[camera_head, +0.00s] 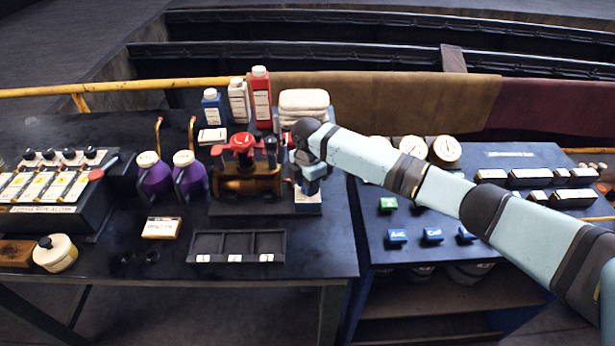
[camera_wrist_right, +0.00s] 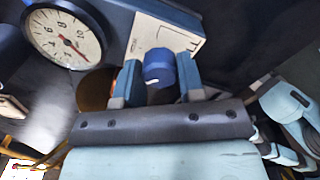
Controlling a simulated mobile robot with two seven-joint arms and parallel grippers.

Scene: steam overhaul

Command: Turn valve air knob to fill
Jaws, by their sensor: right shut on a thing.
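The blue knob (camera_wrist_right: 158,66) stands between the two fingers of my right gripper (camera_wrist_right: 160,78) in the right wrist view. The fingers are shut on it, one on each side, and a white pointer mark shows on the knob. Beside it is a pale labelled plate (camera_wrist_right: 168,36); its lettering is too blurred to read. In the head view my right gripper (camera_head: 309,184) is right of the brass valve with red handles (camera_head: 243,150), above a pale block (camera_head: 308,204), and covers the knob. My left gripper is not in view.
A round gauge (camera_wrist_right: 64,38) sits close to the knob. Bottles (camera_head: 262,95) and folded white cloths (camera_head: 304,104) stand behind. Purple jugs (camera_head: 154,177) are to the left, and a dark divided tray (camera_head: 237,236) lies in front. A blue panel with gauges (camera_head: 445,150) is right, under my arm.

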